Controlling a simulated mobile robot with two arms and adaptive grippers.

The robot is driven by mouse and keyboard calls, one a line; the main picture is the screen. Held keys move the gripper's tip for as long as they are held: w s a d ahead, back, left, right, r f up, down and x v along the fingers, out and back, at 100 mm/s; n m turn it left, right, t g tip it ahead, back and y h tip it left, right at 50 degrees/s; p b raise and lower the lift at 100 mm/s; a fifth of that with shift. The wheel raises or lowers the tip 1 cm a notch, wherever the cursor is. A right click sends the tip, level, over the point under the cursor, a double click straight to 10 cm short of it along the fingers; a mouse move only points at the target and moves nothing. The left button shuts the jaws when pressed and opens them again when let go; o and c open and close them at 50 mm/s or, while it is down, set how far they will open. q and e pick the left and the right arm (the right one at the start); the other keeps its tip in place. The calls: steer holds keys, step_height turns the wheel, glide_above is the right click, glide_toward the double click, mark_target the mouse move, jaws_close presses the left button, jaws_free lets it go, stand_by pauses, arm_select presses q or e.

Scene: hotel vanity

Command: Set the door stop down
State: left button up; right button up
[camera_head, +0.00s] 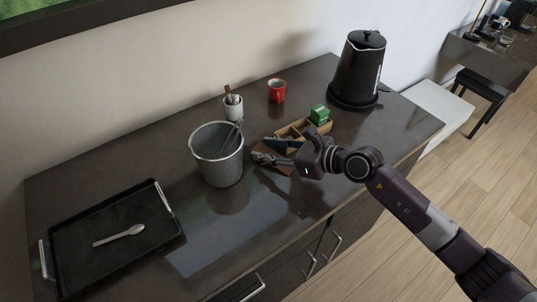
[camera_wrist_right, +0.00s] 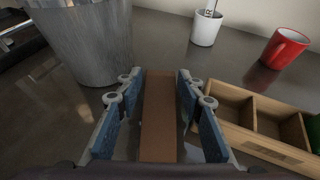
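The door stop, a brown wedge (camera_wrist_right: 158,115), lies between the fingers of my right gripper (camera_wrist_right: 160,100), with a narrow dark gap on each side. The right gripper (camera_head: 272,150) looks open around it, low over the dark counter. In the head view the door stop (camera_head: 268,163) is partly hidden by the fingers; whether it fully rests on the counter is hard to tell. My left gripper is not in view.
A metal bin (camera_head: 217,160) stands close left of the right gripper. A wooden compartment box (camera_head: 296,129) with a green item (camera_head: 319,115) is just behind and right. A white cup (camera_head: 233,110), red mug (camera_head: 277,91), black kettle (camera_head: 358,70) and black tray (camera_head: 85,235) with a spoon (camera_head: 120,236) stand around.

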mark_target(260, 149)
steer(key=x, duration=0.3)
steer(key=shift+w+a+f+p, duration=0.15)
steer(key=shift+a+p, duration=0.05)
steer(key=shift+p, duration=0.1)
steer(key=shift+w+a+f, duration=0.15)
steer(key=shift+w+a, duration=0.05)
jaws_close()
